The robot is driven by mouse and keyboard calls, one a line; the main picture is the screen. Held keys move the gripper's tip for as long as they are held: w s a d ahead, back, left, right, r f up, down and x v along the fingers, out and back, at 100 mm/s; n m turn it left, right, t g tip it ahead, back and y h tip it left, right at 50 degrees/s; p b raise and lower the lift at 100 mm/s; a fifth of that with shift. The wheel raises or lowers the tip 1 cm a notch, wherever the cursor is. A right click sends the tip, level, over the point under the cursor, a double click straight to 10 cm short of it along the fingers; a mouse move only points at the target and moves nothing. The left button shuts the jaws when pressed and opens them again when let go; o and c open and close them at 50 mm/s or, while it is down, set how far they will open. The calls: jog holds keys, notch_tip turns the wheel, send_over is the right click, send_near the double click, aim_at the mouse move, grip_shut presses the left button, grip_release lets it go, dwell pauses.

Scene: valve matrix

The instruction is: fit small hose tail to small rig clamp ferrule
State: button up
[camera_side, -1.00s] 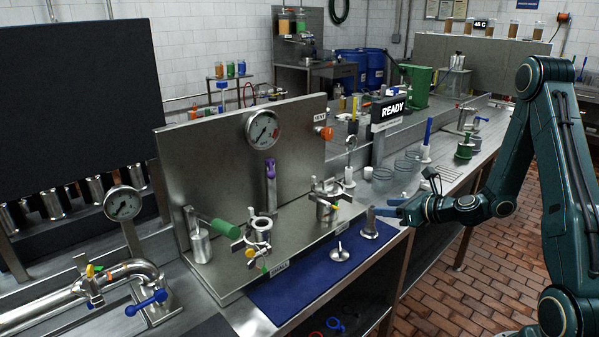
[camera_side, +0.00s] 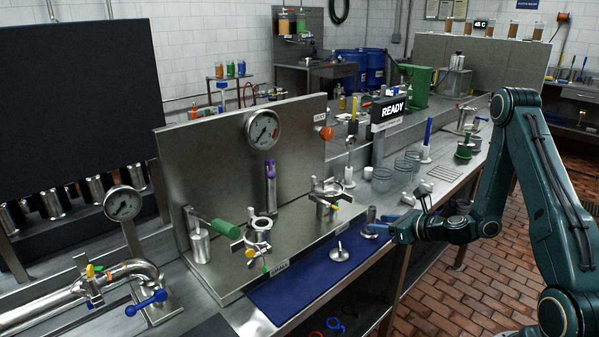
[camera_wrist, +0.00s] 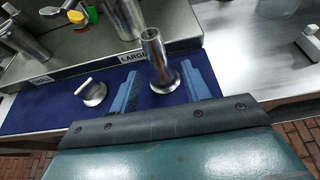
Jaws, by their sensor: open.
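The hose tail (camera_side: 370,217) is a grey metal tube with a flanged foot, upright on the blue mat; it also shows in the wrist view (camera_wrist: 154,52). My gripper (camera_wrist: 160,88) is open, with one blue finger on each side of the tail's lower part. I cannot tell whether either finger touches it. In the side view my gripper (camera_side: 379,226) is low over the mat's right end. The small rig clamp ferrule (camera_side: 261,224) is an open-topped metal ring in a clamp behind the SMALL label, left of the mat's middle. Nothing sits on it.
A metal disc with a stem (camera_side: 339,253) lies on the blue mat (camera_side: 300,290), left of the tail. The large clamp (camera_side: 327,190) stands behind the LARGE label. A green-handled valve (camera_side: 225,228) is beside the small clamp. Glass beakers (camera_side: 384,178) stand behind my gripper.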

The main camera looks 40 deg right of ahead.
jog(key=shift+x, duration=3.15)
jog(key=shift+r, duration=0.1)
grip_shut()
notch_tip(320, 180, up, 20)
jog(key=shift+r, duration=0.1)
